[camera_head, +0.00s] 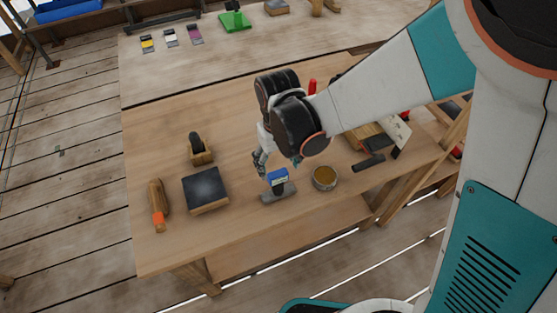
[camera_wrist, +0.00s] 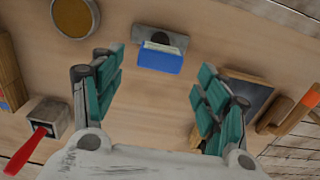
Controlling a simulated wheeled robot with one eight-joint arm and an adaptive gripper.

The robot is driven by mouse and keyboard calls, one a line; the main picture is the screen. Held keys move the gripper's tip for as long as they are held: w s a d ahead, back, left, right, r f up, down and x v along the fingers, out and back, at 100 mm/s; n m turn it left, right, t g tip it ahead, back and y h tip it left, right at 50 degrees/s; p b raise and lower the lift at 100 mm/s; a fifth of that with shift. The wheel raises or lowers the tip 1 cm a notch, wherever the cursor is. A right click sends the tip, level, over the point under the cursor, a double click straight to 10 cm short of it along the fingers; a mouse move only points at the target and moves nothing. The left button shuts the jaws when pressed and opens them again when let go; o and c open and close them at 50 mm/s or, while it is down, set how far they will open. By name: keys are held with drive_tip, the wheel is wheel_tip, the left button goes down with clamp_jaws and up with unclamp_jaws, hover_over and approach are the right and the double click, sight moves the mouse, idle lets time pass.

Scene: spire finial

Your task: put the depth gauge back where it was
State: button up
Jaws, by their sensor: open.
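A small blue-faced device on a grey flat base, which looks like the depth gauge (camera_head: 278,178), stands near the front edge of the wooden workbench (camera_head: 240,222). In the wrist view the blue body of the depth gauge (camera_wrist: 160,60) lies ahead, centred between the finger tips, with its grey base behind it. My gripper (camera_head: 278,162) is over the bench just above and behind the gauge. In the wrist view my gripper (camera_wrist: 160,82) has its teal-padded fingers spread wide with nothing between them. I cannot tell any marked place for the gauge.
A round tin (camera_head: 325,178) stands close right of the gauge. A dark slab (camera_head: 205,188), an orange-tipped wooden tool (camera_head: 157,205) and a wooden block with a dark top (camera_head: 200,152) are to the left. A dark hammer-like tool (camera_head: 368,161) lies right. Bare bench lies between slab and gauge.

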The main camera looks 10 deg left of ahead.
wheel_tip(320, 180, up, 6)
drive_tip(key=p, duration=0.3)
drive_tip(key=shift+r, duration=0.2)
